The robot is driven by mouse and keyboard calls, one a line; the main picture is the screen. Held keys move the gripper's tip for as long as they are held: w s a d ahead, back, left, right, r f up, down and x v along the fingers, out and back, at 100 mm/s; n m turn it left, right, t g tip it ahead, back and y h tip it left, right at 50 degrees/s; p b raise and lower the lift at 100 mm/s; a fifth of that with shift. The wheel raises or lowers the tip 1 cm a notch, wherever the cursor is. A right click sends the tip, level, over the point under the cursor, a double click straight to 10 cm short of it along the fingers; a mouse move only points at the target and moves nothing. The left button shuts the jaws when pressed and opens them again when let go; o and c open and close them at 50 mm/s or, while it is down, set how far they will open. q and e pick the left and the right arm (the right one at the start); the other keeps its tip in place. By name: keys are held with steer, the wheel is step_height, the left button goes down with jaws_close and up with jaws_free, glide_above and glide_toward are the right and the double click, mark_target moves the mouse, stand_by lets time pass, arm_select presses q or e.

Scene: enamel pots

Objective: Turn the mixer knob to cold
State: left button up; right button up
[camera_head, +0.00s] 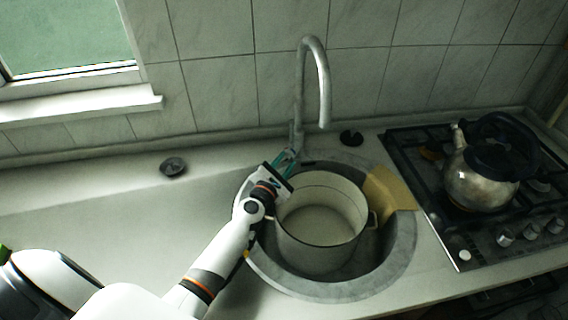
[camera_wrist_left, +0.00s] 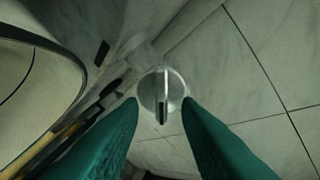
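The grey mixer tap (camera_head: 300,85) stands behind the sink, its spout arching up and over. The round silver mixer knob (camera_wrist_left: 161,91) shows in the left wrist view, with a raised bar upright across it and a dark mark at the bar's lower end. My left gripper (camera_head: 287,160) is at the tap's base in the head view. Its two teal fingers (camera_wrist_left: 159,104) are apart, one to each side of the knob in the wrist view. I cannot tell whether they touch it. In the head view the knob cannot be made out. My right gripper is not in view.
A cream enamel pot (camera_head: 318,225) stands in the round sink (camera_head: 398,255), just below my left gripper. A yellowish cloth or sponge (camera_head: 390,188) lies at the rim. A kettle (camera_head: 480,180) stands on the hob (camera_head: 440,205). The counter at left (camera_head: 100,195) is mostly clear.

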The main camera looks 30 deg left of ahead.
arm_select(q)
steer(key=s, duration=1.2)
steer(key=shift+d, duration=0.3)
